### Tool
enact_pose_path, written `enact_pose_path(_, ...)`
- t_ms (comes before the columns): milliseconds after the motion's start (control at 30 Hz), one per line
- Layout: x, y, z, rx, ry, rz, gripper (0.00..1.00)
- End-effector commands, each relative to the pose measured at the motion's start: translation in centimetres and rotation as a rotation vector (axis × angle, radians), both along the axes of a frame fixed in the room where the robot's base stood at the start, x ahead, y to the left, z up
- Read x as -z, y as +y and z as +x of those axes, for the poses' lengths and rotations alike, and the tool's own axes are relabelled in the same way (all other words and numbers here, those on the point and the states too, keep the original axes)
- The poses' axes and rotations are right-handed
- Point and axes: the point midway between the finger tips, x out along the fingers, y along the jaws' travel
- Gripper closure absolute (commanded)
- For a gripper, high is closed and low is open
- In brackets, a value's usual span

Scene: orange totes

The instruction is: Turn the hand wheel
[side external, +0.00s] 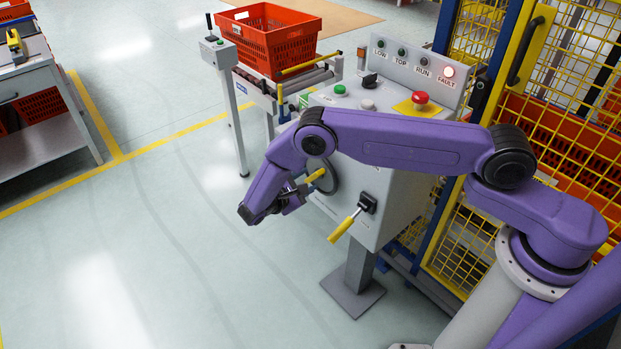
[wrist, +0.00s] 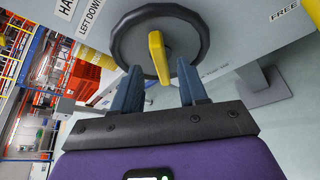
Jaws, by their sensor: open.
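The hand wheel shows in the wrist view as a dark ring (wrist: 203,42) on the grey panel face, with a yellow handle (wrist: 156,55) standing out from it. In the side external view the wheel (side external: 334,180) is partly hidden behind my arm, and its yellow handle (side external: 316,175) points toward my gripper (side external: 299,188). My gripper is open in the wrist view (wrist: 160,67), with one finger on either side of the yellow handle. I see gaps between the handle and both fingers. How deep the handle sits between them is unclear.
The grey control cabinet (side external: 390,195) carries buttons and a lit FAULT lamp (side external: 448,72). An orange tote (side external: 270,45) stands on rollers behind.

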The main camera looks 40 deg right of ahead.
Motion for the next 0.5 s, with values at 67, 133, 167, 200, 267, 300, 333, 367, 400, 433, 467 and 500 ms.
enact_pose_path(67,0.4,-1.1,0.2,0.001,0.002,-0.002,0.57)
enact_pose_path(133,0.6,-1.8,0.4,0.001,0.002,-0.002,0.57)
enact_pose_path(167,0.7,-2.0,0.5,0.0,0.002,-0.001,0.57)
enact_pose_path(200,0.8,-2.2,0.5,0.0,0.002,-0.001,0.57)
enact_pose_path(267,0.9,-2.6,0.6,0.0,0.002,-0.001,0.57)
enact_pose_path(300,0.9,-2.7,0.6,0.0,0.001,-0.001,0.57)
enact_pose_path(333,0.9,-2.8,0.6,0.0,0.001,-0.001,0.57)
enact_pose_path(367,0.9,-2.8,0.6,0.0,0.001,-0.001,0.57)
enact_pose_path(400,1.0,-2.8,0.7,0.0,0.001,-0.001,0.57)
enact_pose_path(433,1.0,-2.8,0.7,0.0,0.001,-0.001,0.57)
enact_pose_path(467,1.0,-2.8,0.7,0.0,0.001,-0.001,0.57)
enact_pose_path(500,1.0,-2.8,0.7,0.0,0.001,0.0,0.57)
